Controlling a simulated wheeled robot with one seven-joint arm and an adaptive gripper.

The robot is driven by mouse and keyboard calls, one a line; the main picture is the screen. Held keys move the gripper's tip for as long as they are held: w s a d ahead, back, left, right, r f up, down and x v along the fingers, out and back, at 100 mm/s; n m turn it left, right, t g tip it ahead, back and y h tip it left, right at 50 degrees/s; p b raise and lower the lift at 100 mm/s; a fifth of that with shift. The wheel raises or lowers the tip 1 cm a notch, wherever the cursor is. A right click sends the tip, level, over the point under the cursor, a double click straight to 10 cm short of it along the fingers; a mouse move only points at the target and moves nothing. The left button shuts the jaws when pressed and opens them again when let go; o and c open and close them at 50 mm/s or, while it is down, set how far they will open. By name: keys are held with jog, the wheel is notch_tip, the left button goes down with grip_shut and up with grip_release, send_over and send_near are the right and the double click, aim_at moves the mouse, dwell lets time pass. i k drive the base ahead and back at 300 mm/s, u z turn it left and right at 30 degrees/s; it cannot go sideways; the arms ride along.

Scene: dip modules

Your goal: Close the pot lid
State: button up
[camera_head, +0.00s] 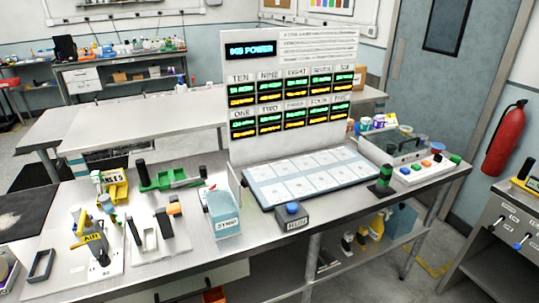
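No clear pot with a lid can be made out. A low, grey box-like container (393,153) stands at the right end of the metal bench, with a dark handle-like bar along its top. I cannot tell whether this is the pot or whether its lid is open or shut. My gripper is not in this view.
The metal bench (262,250) holds a white display panel (290,150), a tray of white squares (312,178), a blue-buttoned box (292,215), a light-blue holder (222,213) and a button strip (424,170). A red extinguisher (504,138) hangs at right.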

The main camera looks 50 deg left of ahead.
aim_at(235, 185)
jog(key=i, duration=1.4)
jog(key=u, duration=2.8)
